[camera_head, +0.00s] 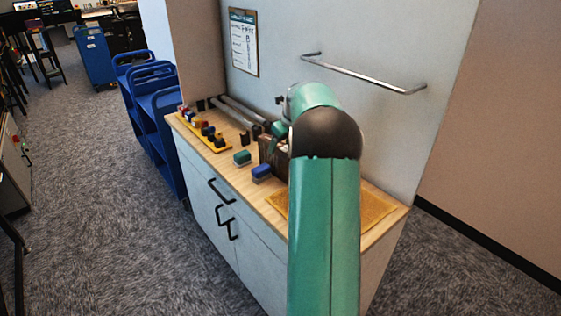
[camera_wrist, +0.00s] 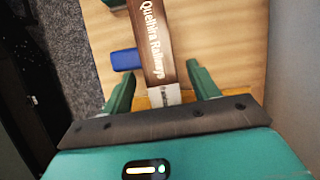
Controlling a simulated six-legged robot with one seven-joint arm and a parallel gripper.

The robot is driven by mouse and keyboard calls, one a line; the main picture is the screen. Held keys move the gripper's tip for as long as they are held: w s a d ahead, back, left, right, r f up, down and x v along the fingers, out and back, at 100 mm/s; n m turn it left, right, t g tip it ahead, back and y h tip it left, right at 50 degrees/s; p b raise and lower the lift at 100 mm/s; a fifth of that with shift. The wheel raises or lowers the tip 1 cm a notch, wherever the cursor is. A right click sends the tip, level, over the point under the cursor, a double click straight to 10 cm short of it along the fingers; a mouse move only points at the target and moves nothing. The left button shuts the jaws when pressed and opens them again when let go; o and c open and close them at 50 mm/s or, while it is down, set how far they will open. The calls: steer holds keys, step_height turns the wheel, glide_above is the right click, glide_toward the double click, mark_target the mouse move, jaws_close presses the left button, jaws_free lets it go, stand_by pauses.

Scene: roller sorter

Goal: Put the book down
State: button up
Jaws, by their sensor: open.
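In the head view only a brown part of the book (camera_head: 268,150) shows, at the counter and beside my arm. My gripper (camera_wrist: 162,70) is open, with one green finger on each side of the spine. A gap shows on both sides between the fingers and the book. The book's underside is hidden, so its contact with the counter cannot be told. My arm hides much of the gripper in the head view.
The wooden counter (camera_head: 222,165) holds a blue block (camera_head: 261,172), a green block (camera_head: 242,157), a yellow rack of colored pieces (camera_head: 207,132) and an orange-yellow mat (camera_head: 277,203). A metal rail (camera_head: 365,75) is on the wall behind. Blue carts (camera_head: 150,105) stand left.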

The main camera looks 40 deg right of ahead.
steer(key=x, duration=0.3)
steer(key=shift+w+f, duration=0.1)
steer(key=shift+f, duration=0.25)
steer(key=shift+r, duration=0.1)
jaws_close()
steer(key=shift+d+r, duration=0.1)
step_height(320, 180, up, 27)
steer(key=shift+r, duration=0.25)
stand_by(0.4)
